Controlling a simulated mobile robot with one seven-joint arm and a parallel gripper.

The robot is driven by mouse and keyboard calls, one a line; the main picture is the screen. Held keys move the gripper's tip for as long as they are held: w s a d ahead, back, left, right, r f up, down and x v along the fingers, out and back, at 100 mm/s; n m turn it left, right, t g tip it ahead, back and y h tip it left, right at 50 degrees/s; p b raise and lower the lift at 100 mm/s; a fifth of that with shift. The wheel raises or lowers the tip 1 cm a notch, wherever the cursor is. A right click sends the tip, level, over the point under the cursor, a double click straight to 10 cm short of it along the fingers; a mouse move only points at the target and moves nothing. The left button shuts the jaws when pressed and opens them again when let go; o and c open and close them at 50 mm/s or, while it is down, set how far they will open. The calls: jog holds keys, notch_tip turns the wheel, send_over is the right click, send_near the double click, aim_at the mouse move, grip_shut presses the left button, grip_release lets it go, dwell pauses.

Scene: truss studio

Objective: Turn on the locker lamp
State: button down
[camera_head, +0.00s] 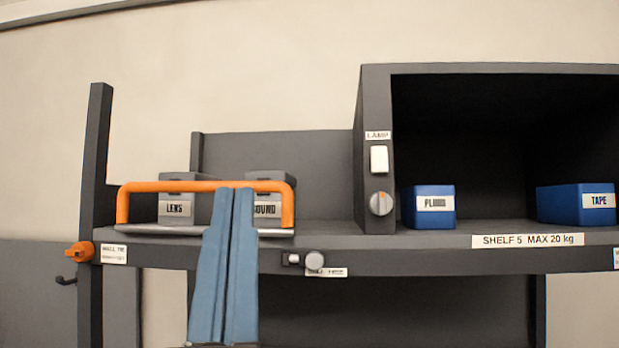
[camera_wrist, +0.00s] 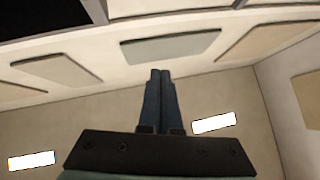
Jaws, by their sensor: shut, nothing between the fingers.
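The locker (camera_head: 374,90) is a dark grey open box on the right of the shelf. On its left front post, under a label reading LAMP (camera_head: 377,135), sits a white rocker switch (camera_head: 379,159). A grey round knob (camera_head: 381,203) with an orange mark is below the switch. The inside of the locker is dark. My gripper (camera_head: 236,190) points upward in the head view, left of the switch and apart from it, in front of the orange handle. Its two blue fingers are together and empty. In the wrist view my gripper (camera_wrist: 160,72) points at the ceiling and wall panels.
An orange handle (camera_head: 150,187) stands on the shelf before grey boxes marked LENS (camera_head: 178,210) and partly hidden OUND (camera_head: 268,209). Blue bins marked PLUGS (camera_head: 436,220) and TAPE (camera_head: 560,204) sit in the locker. A round knob (camera_head: 315,260) projects from the shelf edge.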

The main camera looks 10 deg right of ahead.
jog(key=w+d+m+g+h+p, duration=0.1)
jog(key=w+d+h+p, duration=0.2)
jog(key=d, duration=0.4)
jog(key=w+d+m+g+h+p, duration=0.1)
jog(key=w+d+m+h+p, duration=0.1)
jog(key=w+d+h+p, duration=0.2)
jog(key=d, duration=0.3)
jog(key=shift+w+d+f+g, duration=0.2)
jog(key=shift+w+f+g, duration=0.15)
jog(key=shift+w+g, duration=0.05)
jog(key=shift+r, duration=0.1)
